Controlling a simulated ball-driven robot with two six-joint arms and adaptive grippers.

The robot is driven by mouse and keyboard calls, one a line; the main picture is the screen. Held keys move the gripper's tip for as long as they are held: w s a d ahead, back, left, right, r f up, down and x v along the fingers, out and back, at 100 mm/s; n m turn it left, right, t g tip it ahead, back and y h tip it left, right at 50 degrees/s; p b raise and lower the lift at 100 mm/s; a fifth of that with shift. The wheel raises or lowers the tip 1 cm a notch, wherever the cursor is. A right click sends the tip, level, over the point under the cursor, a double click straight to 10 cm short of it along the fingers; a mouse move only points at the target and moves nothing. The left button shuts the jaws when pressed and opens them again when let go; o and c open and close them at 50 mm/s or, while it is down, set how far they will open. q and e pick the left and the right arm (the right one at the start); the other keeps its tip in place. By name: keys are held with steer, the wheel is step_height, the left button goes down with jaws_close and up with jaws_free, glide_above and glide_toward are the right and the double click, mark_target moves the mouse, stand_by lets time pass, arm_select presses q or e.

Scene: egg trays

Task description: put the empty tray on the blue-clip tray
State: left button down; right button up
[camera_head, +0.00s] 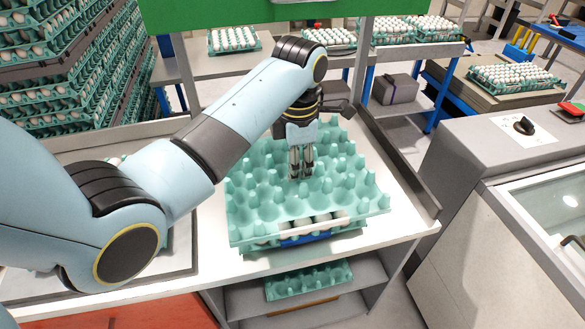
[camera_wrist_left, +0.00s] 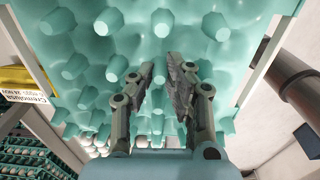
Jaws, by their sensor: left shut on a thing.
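The empty teal tray (camera_head: 243,205) is over the blue-clip tray (camera_head: 262,245) on the white worktop. White eggs and a blue clip (camera_head: 303,239) show at the front between the two trays. The upper tray covers most of the lower one, and I cannot tell whether it rests fully on the eggs. My left gripper (camera_head: 301,174) points down into the middle of the empty tray, shut on it at its posts. In the left wrist view the empty tray (camera_wrist_left: 120,22) fills the top, with the gripper's fingers (camera_wrist_left: 161,72) among its posts.
Another teal tray (camera_head: 308,281) lies on the shelf below the worktop (camera_head: 370,240). Tall stacks of egg trays (camera_head: 50,60) stand at the left. A grey machine (camera_head: 480,170) stands at the right. A green panel (camera_head: 240,12) crosses above the bench.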

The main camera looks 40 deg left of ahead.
arm_select(q)
steer(key=w+a+f, duration=0.1)
steer(key=w+a, duration=0.1)
steer(key=w+a+f, duration=0.1)
steer(key=f, duration=0.1)
steer(key=shift+w+a+f, duration=0.1)
steer(key=shift+w+a, duration=0.3)
step_height(320, 180, down, 3)
steer(key=shift+f, duration=0.5)
arm_select(e)
steer(key=shift+w+a+r, duration=0.15)
steer(key=shift+w+a, duration=0.15)
steer(key=shift+w, duration=0.35)
arm_select(q)
steer(key=c, duration=1.3)
jaws_free()
arm_select(e)
steer(key=shift+d, duration=0.1)
